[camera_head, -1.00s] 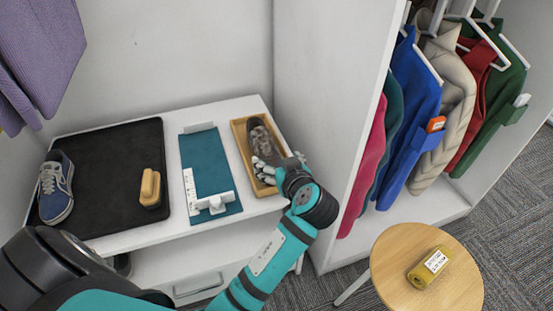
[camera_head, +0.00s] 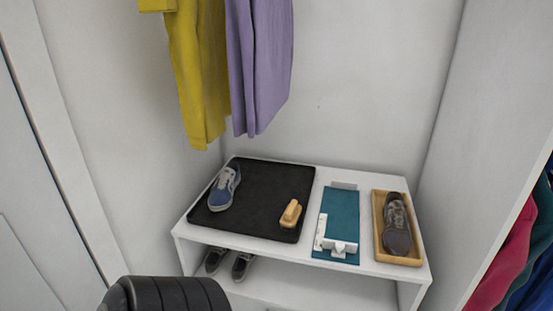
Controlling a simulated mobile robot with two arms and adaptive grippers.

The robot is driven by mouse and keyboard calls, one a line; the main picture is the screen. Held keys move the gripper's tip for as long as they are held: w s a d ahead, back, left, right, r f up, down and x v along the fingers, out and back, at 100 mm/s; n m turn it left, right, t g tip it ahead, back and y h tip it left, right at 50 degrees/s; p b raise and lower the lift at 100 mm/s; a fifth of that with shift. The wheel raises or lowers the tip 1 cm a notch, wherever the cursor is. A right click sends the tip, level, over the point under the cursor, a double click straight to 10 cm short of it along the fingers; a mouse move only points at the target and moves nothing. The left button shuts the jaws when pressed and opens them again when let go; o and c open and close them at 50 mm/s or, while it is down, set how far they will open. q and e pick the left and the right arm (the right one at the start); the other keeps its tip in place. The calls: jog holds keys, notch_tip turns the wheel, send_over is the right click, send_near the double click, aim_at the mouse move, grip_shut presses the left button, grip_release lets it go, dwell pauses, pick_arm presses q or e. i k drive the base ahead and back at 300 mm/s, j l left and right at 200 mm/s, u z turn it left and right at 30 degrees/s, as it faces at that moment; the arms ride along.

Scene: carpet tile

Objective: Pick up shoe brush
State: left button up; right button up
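The shoe brush (camera_head: 291,213), with a tan wooden body, lies on the right part of a black mat (camera_head: 262,196) on the white bench. A blue sneaker (camera_head: 224,189) lies at the mat's left side. A black rounded part of my own arm shows at the bottom left of the head view. Neither of my grippers is in the picture, and nothing touches the brush.
Right of the mat lie a teal board (camera_head: 341,217) with white fittings and a wooden tray (camera_head: 417,257) holding a brown shoe (camera_head: 396,226). Dark shoes (camera_head: 241,266) stand on the lower shelf. Yellow (camera_head: 202,80) and purple (camera_head: 259,62) garments hang above.

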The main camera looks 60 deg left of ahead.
aim_at(290, 217)
jog(key=j+u, duration=0.1)
jog(key=u, duration=0.35)
jog(key=i+u, duration=0.15)
jog(key=u, duration=0.75)
jog(key=i+u, duration=0.15)
jog(key=u, duration=0.3)
